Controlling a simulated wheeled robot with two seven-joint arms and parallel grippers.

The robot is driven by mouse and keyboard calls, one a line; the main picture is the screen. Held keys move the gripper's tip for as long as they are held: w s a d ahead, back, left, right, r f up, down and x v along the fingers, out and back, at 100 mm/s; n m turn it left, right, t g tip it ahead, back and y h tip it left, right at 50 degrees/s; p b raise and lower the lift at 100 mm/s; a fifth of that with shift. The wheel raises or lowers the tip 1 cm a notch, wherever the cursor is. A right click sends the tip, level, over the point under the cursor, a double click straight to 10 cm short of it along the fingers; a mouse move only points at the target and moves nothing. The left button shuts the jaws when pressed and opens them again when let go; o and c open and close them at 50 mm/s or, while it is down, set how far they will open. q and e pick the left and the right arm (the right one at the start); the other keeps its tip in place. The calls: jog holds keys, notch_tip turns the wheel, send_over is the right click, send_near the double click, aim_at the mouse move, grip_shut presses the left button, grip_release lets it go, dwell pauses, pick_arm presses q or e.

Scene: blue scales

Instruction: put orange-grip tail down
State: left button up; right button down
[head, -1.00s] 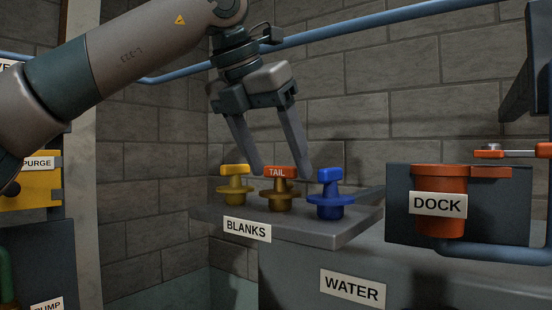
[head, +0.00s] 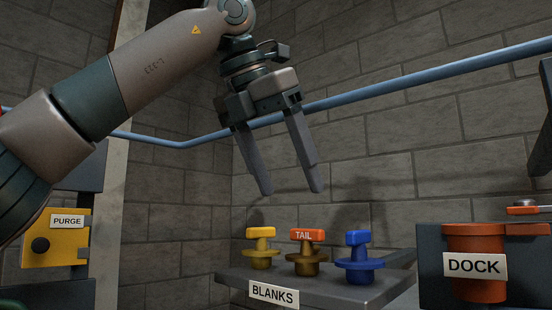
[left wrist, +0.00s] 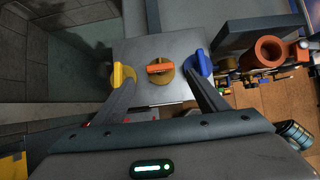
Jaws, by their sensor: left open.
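The orange-grip tail (head: 306,252) stands upright on the grey blanks shelf (head: 340,292), its orange grip marked TAIL on top of a brass body. It stands between a yellow-grip blank (head: 261,248) on its left and a blue blank (head: 358,258) on its right. My left gripper (head: 292,192) is open and empty, above the tail and clear of it. In the left wrist view the tail (left wrist: 160,68) shows between and beyond the two open fingers (left wrist: 160,92). My right gripper is in neither view now.
An orange dock cup (head: 474,262) with a DOCK label is at the right. A blue pipe (head: 400,88) runs along the brick wall behind. A yellow PURGE box (head: 55,245) is at the left.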

pick_arm(q)
jog(key=shift+v, duration=2.1)
